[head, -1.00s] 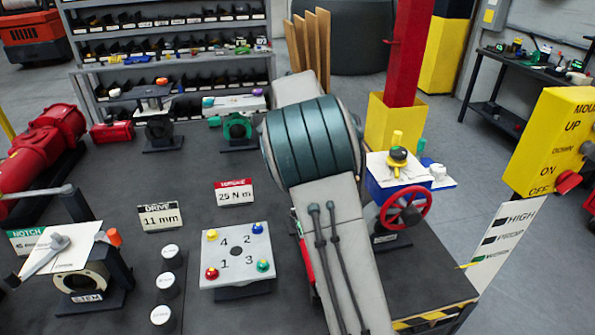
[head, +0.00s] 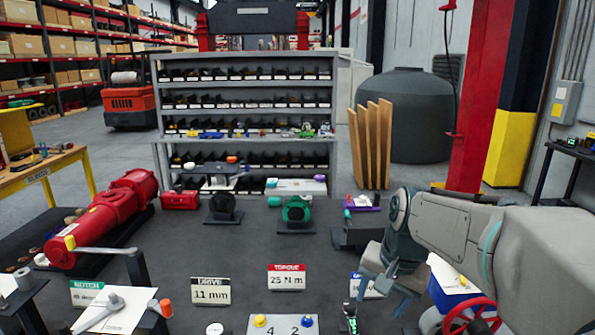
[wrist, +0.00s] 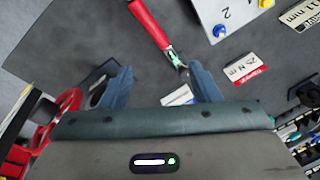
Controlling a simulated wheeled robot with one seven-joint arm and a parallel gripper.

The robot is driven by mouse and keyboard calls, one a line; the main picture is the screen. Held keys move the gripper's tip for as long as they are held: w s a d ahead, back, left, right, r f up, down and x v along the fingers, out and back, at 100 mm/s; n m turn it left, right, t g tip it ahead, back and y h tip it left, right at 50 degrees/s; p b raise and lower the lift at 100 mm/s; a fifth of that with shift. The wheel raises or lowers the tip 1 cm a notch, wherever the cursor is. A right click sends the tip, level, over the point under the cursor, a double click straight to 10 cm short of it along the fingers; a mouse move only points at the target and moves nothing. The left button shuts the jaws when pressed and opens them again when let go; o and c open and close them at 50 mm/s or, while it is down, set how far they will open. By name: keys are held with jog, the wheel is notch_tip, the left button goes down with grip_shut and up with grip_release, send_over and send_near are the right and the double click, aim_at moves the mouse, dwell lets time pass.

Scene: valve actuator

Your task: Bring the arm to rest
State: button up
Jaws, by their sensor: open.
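My gripper (wrist: 160,90) is open in the wrist view, its two blue fingers apart above the dark bench top. Nothing is held between the fingers. Past them a tool with a red handle (wrist: 150,22) and a metal end lies on the bench. In the head view my gripper (head: 370,296) hangs at the right of the bench, at the end of my arm, which comes in from the right edge. The fingers are small there, and the arm hides part of the bench behind it.
A red handwheel (head: 468,316) stands close below my arm. A "25 N m" torque sign (head: 287,277) and an "11 mm" drive sign (head: 210,291) stand left of the gripper. A red actuator (head: 112,215) lies at left. Grey shelving (head: 333,150) stands behind.

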jog(key=s+f+n+t, duration=0.1)
jog(key=s+n, duration=0.2)
jog(key=s, duration=0.3)
jog(key=s+f+n+h, duration=0.1)
jog(key=s+f+n, duration=0.1)
jog(key=s, duration=0.5)
jog(key=shift+s+a+f+n+t, duration=0.25)
jog(key=shift+s+a+n+t, duration=0.05)
jog(key=shift+n+t, duration=0.1)
